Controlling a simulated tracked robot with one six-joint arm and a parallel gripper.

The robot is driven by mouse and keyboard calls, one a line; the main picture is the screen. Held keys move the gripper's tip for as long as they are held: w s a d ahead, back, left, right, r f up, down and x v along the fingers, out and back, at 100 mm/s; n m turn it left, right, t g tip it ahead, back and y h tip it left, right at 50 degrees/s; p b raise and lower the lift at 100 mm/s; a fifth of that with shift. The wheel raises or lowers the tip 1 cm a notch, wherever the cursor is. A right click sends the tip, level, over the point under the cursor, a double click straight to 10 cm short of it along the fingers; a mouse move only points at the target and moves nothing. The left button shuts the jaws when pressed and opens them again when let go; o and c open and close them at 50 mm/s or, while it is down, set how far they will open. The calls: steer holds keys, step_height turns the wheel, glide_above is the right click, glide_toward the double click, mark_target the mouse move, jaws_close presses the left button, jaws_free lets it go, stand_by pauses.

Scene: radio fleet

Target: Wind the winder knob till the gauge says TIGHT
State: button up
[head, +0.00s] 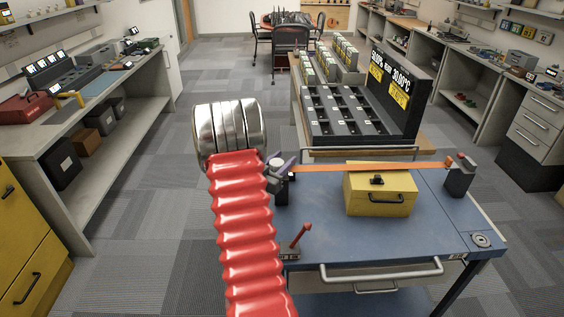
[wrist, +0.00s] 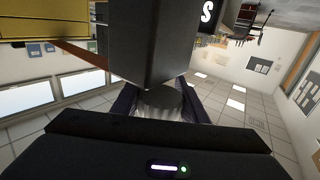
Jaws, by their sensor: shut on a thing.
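The winder (head: 281,190) is a dark post at the left edge of the blue cart, partly hidden by my arm. An orange strap (head: 340,167) runs from it across to a dark post (head: 459,180) on the right. My gripper (head: 281,164) is at the winder's left side. In the wrist view, the dark winder housing (wrist: 150,45) fills the upper middle, and my fingers are shut around the pale ridged knob (wrist: 160,103) below it. A large white "S" (wrist: 207,12) on a dark face is cut off at the top. I cannot read a whole gauge word.
A yellow box (head: 380,192) stands on the blue cart (head: 345,235) under the strap. A red lever (head: 300,236) stands at the cart's left front, close to my arm. A black display board and trays (head: 350,115) stand behind. Carpet is free to the left.

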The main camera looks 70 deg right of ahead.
steer(key=shift+s+d+m+g, duration=0.15)
steer(key=shift+s+m+g, duration=0.2)
steer(key=shift+m+g, duration=0.25)
steer(key=m+g+y, duration=0.1)
steer(key=g, duration=0.1)
steer(key=s+m+g+y, duration=0.1)
steer(key=m+g, duration=0.1)
steer(key=g, duration=0.1)
steer(key=shift+a, duration=0.2)
steer(key=shift+s+a+f+m+g+y, duration=0.1)
steer(key=shift+s+a+m+g+y, duration=0.15)
steer(key=shift+m+g+y, duration=0.6)
steer(key=shift+s+a+r+m+g+y, duration=0.1)
steer(key=shift+s+m+g+y, duration=0.1)
steer(key=shift+m+g+y, duration=0.7)
steer(key=shift+s+a+f+m+g+y, duration=0.1)
steer(key=shift+s+a+m+g+y, duration=0.15)
steer(key=shift+m+g+y, duration=0.6)
steer(key=shift+g, duration=0.3)
steer(key=o, duration=1.1)
steer(key=shift+w, duration=0.2)
steer(key=v, duration=1.3)
steer(key=shift+w+a, duration=0.15)
steer(key=shift+a, duration=0.2)
